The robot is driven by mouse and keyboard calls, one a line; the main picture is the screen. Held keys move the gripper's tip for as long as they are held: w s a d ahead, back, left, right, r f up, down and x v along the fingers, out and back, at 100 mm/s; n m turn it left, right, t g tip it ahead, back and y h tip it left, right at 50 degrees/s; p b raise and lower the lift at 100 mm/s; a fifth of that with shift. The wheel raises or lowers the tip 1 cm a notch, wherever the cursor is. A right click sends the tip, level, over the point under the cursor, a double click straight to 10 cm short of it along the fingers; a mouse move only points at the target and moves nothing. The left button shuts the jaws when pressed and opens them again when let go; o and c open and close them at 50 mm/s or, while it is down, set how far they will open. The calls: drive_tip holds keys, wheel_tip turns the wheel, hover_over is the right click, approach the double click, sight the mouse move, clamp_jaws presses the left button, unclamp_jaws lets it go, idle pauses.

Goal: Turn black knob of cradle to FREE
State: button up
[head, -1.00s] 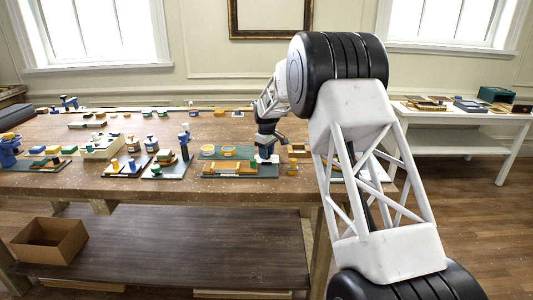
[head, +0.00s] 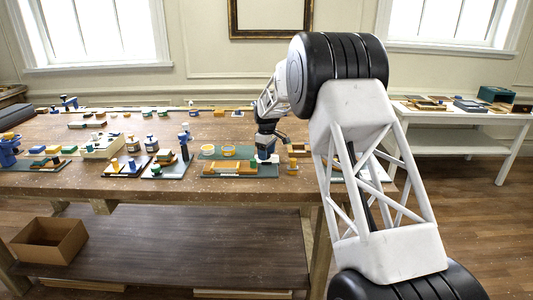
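My gripper (head: 266,155) is low over the wooden workbench (head: 110,183), at the right end of a green board (head: 212,171). Its fingers are small and dark at this distance, so I cannot tell whether they are open or touching anything. The green board carries a long orange-yellow piece (head: 232,167) with a small green part at its right. I cannot make out with certainty which piece is the cradle. No black knob or FREE marking can be read; my gripper and arm may hide it.
An open cardboard box (head: 48,242) sits on the lower shelf. A white table (head: 470,118) stands at right.

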drive_tip(key=shift+r, duration=0.15)
drive_tip(key=shift+r, duration=3.8)
drive_tip(key=shift+s+d+r, duration=0.3)
drive_tip(key=shift+s+r, duration=0.15)
drive_tip(key=s+d+r+m, duration=0.2)
drive_tip(key=s+d+r, duration=0.25)
drive_tip(key=s, duration=0.65)
drive_tip(key=s+d+r+m+t, duration=0.15)
drive_tip(key=s+d+r, duration=0.3)
drive_tip(key=s, duration=0.65)
drive_tip(key=s+d+r+m, duration=0.3)
drive_tip(key=s+d+r, duration=0.15)
drive_tip(key=s, duration=0.55)
drive_tip(key=s+d+f+m, duration=0.1)
drive_tip(key=s+f+m, duration=0.1)
drive_tip(key=s, duration=1)
drive_tip(key=s+d+f+m, duration=0.2)
drive_tip(key=s+f, duration=0.1)
drive_tip(key=s, duration=0.9)
drive_tip(key=s+d+f+m+t, duration=0.1)
drive_tip(key=s+d+f+m, duration=0.1)
drive_tip(key=s, duration=1)
drive_tip(key=shift+f, duration=0.4)
